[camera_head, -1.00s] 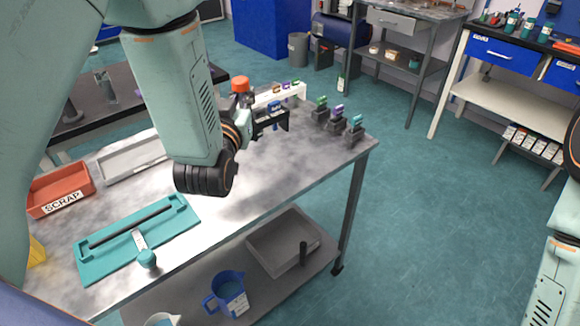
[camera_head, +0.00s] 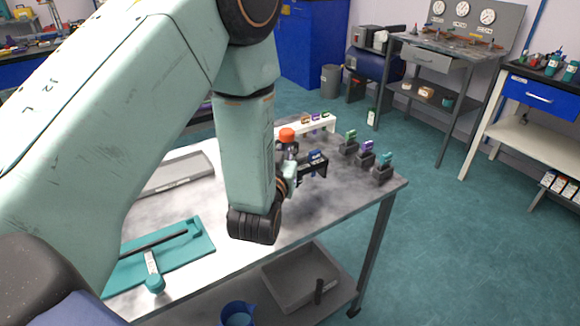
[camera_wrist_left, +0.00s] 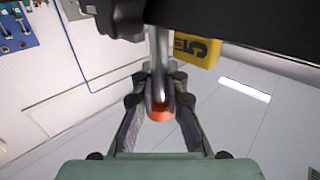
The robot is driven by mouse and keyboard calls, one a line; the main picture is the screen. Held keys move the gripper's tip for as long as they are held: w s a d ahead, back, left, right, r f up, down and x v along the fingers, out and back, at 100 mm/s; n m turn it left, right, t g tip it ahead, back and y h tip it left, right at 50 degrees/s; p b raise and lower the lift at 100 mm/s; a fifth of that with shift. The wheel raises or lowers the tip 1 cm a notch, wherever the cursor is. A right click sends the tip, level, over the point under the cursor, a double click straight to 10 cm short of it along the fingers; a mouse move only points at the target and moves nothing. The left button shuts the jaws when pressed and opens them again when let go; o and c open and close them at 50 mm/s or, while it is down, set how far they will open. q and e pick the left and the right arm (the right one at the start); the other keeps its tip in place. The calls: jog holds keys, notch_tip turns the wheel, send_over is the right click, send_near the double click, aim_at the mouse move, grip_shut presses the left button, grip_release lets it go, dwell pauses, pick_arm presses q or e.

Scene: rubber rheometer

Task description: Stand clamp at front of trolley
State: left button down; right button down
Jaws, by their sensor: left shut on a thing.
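My left gripper (camera_head: 290,172) is over the far part of the trolley top (camera_head: 335,192), partly hidden by its wrist. It is shut on a clamp with an orange-red knob (camera_head: 287,135) on top. A black bracket with a blue patch (camera_head: 315,157) sticks out to the right and seems part of it. In the left wrist view, the fingers (camera_wrist_left: 160,100) close around a metal rod (camera_wrist_left: 159,62), with the orange-red knob (camera_wrist_left: 160,113) between them and a dark bar above. I cannot tell whether the clamp touches the top. My right gripper is not in view.
Dark blocks with coloured clips (camera_head: 368,158) stand near the trolley's right end. A white rack (camera_head: 322,126) of clips is behind. A teal board (camera_head: 180,258) and a grey tray (camera_head: 185,172) lie left. The lower shelf holds a grey bin (camera_head: 300,275) and a blue jug (camera_head: 236,314).

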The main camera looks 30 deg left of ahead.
pick_arm(q)
jog(key=shift+d+f, duration=0.15)
jog(key=shift+d, duration=0.1)
jog(key=f, duration=0.2)
jog(key=f+b, duration=0.1)
jog(key=shift+w+a+f, duration=0.1)
jog(key=shift+a+f, duration=0.2)
jog(key=shift+d+r, duration=0.15)
jog(key=shift+d, duration=0.2)
jog(key=c, duration=1.6)
grip_release()
jog(key=shift+a+f, duration=0.25)
jog(key=shift+c, duration=0.2)
jog(key=shift+o, duration=1.2)
jog(key=shift+d, duration=0.1)
jog(key=shift+d, duration=0.1)
jog(key=shift+r, duration=0.1)
